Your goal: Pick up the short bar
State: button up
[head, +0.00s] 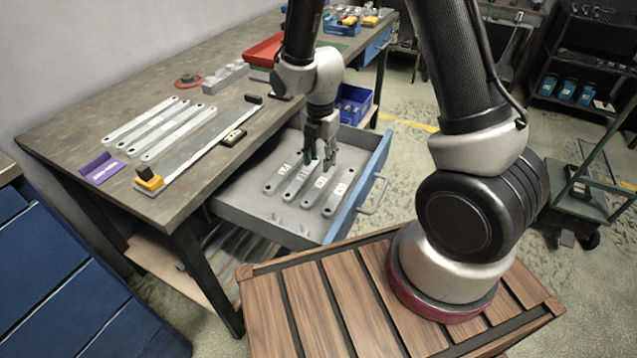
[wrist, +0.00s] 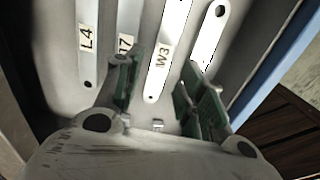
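Several flat grey metal bars lie side by side in an open drawer (head: 247,205). I cannot tell which is the short bar.
The drawer's blue front (head: 362,185) with its handle is on the right. On the workbench (head: 200,190) lie several longer bars (head: 150,125), a ruler-like strip (head: 205,140), a purple piece (head: 102,168) and a red tray (head: 264,50). A blue bin (head: 352,103) sits behind the drawer.

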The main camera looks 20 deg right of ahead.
aim_at(321, 182)
jog(key=f, duration=0.7)
jog(key=shift+s+f, duration=0.25)
jog(key=shift+f, duration=0.1)
grip_shut()
